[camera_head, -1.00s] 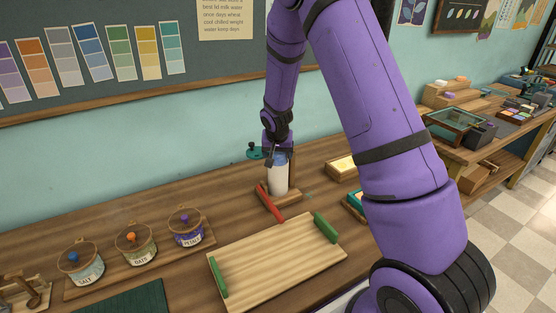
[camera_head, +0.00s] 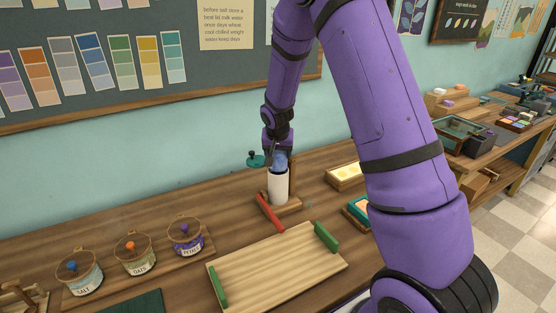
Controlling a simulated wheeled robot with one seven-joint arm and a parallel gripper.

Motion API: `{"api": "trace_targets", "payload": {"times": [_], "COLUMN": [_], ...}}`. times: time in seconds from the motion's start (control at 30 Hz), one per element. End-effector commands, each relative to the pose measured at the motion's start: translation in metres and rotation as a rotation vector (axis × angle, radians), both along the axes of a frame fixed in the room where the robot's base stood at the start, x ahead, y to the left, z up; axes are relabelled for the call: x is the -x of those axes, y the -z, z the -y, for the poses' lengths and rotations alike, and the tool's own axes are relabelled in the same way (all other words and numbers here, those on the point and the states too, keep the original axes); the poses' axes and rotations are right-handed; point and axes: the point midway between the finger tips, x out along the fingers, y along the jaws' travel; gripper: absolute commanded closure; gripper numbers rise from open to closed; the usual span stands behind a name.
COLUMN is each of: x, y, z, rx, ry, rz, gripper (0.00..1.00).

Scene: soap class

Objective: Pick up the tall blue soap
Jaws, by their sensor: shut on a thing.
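The tall blue soap (camera_head: 280,163) shows only as a small blue patch at the mouth of a white upright cylinder (camera_head: 278,188). My gripper (camera_head: 278,157) points down over the cylinder and is shut on the soap. The fingers hide much of the soap. The cylinder's dark upper rim shows just under the blue. I cannot tell whether the soap's lower end is still inside the cylinder.
The cylinder stands on a small wooden stand with a red lever (camera_head: 270,212) and a teal knob (camera_head: 256,160). A wooden tray (camera_head: 275,265) with green handles lies in front. Lidded jars (camera_head: 185,235) stand left. Boxes (camera_head: 345,176) sit right.

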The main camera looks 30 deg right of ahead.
Motion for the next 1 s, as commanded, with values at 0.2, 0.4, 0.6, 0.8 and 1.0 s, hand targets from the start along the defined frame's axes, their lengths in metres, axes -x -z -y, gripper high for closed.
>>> {"api": "trace_targets", "payload": {"times": [0.2, 0.4, 0.6, 0.8, 1.0], "x": [0.046, 0.091, 0.126, 0.145, 0.153], "y": [-0.003, -0.007, -0.01, -0.011, -0.012], "z": [-0.014, -0.025, -0.034, -0.038, -0.04], "rx": [0.0, 0.0, 0.0, 0.0, 0.0], "ry": [-0.004, -0.004, -0.004, -0.001, -0.001], "rz": [-0.003, -0.003, -0.003, -0.003, -0.002], "gripper": [0.65, 0.65, 0.65, 0.65, 0.65]}}
